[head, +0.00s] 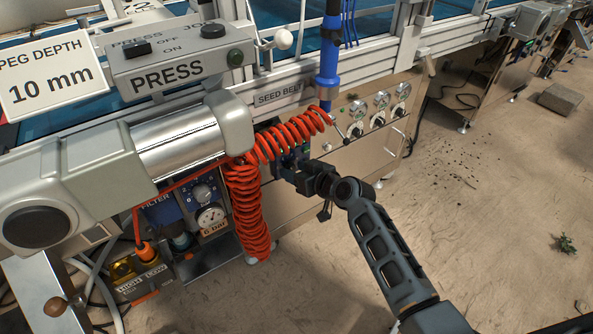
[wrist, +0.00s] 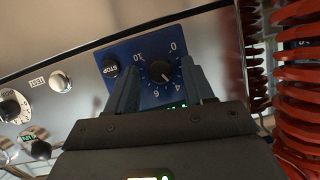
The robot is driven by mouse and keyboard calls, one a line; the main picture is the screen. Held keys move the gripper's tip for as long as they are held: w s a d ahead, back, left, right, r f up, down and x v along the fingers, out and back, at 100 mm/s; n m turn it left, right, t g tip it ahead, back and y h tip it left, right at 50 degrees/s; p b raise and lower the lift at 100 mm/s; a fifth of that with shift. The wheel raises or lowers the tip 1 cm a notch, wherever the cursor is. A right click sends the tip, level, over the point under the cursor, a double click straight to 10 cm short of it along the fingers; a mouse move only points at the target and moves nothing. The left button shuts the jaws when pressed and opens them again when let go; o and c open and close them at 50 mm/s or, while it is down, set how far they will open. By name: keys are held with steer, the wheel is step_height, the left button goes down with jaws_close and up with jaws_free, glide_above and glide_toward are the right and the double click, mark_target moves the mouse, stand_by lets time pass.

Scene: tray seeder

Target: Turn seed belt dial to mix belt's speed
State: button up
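The seed belt dial (wrist: 160,72) is a small black knob on a blue panel (wrist: 148,54) with a number scale from 0 to 10. Its white pointer mark seems to lie near 4. My gripper (wrist: 159,78) is open, with one finger on each side of the dial in the wrist view. I cannot tell whether the fingers touch the knob. In the head view my gripper (head: 283,160) is at the machine's front, below the SEED BELT label (head: 278,95), where the red coil partly hides the blue panel. I cannot make out a mix belt speed reading.
A red coiled hose (head: 246,205) hangs close left of my gripper; it also shows at right in the wrist view (wrist: 298,110). A black STOP button (wrist: 110,68) sits beside the dial. Several knobs and gauges (head: 378,118) are farther right.

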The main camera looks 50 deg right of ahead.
jaws_close()
steer(key=shift+f+b, duration=0.15)
steer(key=shift+b, duration=0.35)
steer(key=shift+d+m+y+b, duration=0.1)
steer(key=shift+m+y+b, duration=0.4)
steer(key=shift+m+b, duration=0.15)
steer(key=shift+f+m+t+y+b, duration=0.15)
steer(key=shift+m+t+y+b, duration=0.3)
steer(key=shift+m+b, duration=0.55)
steer(key=m+t+y+b, duration=0.1)
steer(key=m+b, duration=0.1)
steer(key=m+t+y+b, duration=0.1)
steer(key=m+b, duration=0.1)
steer(key=shift+d, duration=0.15)
steer(key=shift+s, duration=0.1)
steer(key=shift+o, duration=0.5)
jaws_free()
